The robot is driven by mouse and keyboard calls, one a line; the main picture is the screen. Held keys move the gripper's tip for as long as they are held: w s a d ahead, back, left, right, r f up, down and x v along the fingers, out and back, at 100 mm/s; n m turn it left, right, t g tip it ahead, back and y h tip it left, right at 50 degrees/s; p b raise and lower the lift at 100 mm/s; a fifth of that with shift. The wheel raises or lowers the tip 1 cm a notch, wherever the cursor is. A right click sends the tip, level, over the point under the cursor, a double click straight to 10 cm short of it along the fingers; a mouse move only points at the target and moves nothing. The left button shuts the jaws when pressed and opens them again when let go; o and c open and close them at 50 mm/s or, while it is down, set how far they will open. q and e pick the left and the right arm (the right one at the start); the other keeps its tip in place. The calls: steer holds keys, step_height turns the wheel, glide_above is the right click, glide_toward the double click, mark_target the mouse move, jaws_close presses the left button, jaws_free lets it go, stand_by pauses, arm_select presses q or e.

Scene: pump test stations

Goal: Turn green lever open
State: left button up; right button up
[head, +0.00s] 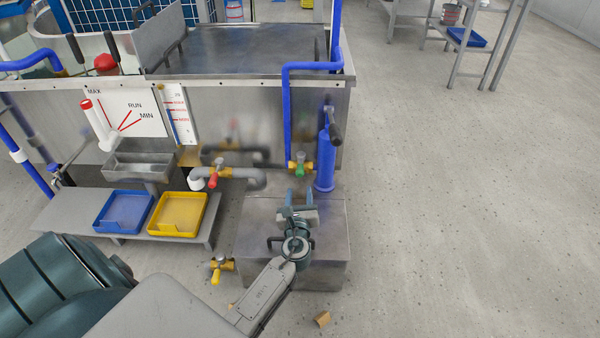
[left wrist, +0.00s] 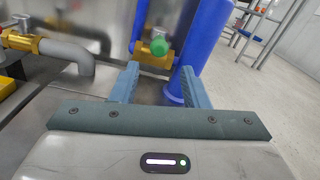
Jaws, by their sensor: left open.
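The green lever (head: 299,170) sits on a brass valve at the foot of a thin blue pipe in the head view. In the left wrist view the green lever (left wrist: 159,47) shows its round end towards me, with the brass valve body (left wrist: 153,60) around and below it. My left gripper (head: 299,192) is open and empty, just in front of the lever and apart from it. In the left wrist view its fingers (left wrist: 158,82) stand either side of the valve, below the lever in the picture. My right gripper is not seen.
A thick blue cylinder (head: 325,160) stands close to the right of the valve. A red-handled valve (head: 213,180) on a grey pipe lies to the left. A metal box (head: 340,230) is under my gripper. Blue (head: 97,226) and yellow (head: 152,230) trays sit left.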

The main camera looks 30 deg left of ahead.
mark_target(300, 176)
arm_select(q)
steer(key=b+x, duration=0.2)
steer(key=x, duration=0.8)
steer(key=shift+a, duration=0.1)
steer(key=shift+s, duration=0.1)
jaws_close()
